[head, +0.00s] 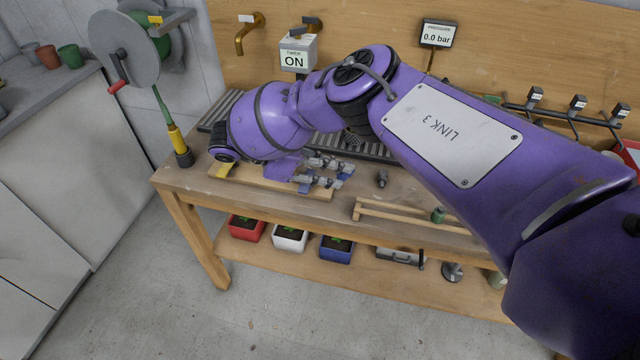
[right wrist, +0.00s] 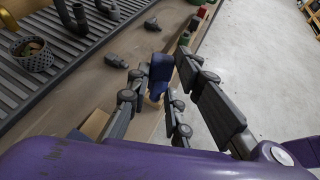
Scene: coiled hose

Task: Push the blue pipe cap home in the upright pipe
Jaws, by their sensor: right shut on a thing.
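In the right wrist view the blue pipe cap (right wrist: 160,70) is between the finger ends of my right gripper (right wrist: 162,78), which is shut on it. In the head view my right gripper (head: 338,174) is low over the front left of the bench, beside a wooden board, pointing right. The cap is too small and covered there to make out clearly. I cannot pick out the upright pipe in either view, so I cannot tell how the cap sits relative to it. My left gripper is not in view.
The wooden board (head: 255,181) lies on the bench (head: 180,178). A small dark fitting (head: 382,179) stands right of my gripper. A wooden rack (head: 390,213) with a green piece (head: 437,214) is at the front edge. A slatted grate (head: 218,113) runs behind.

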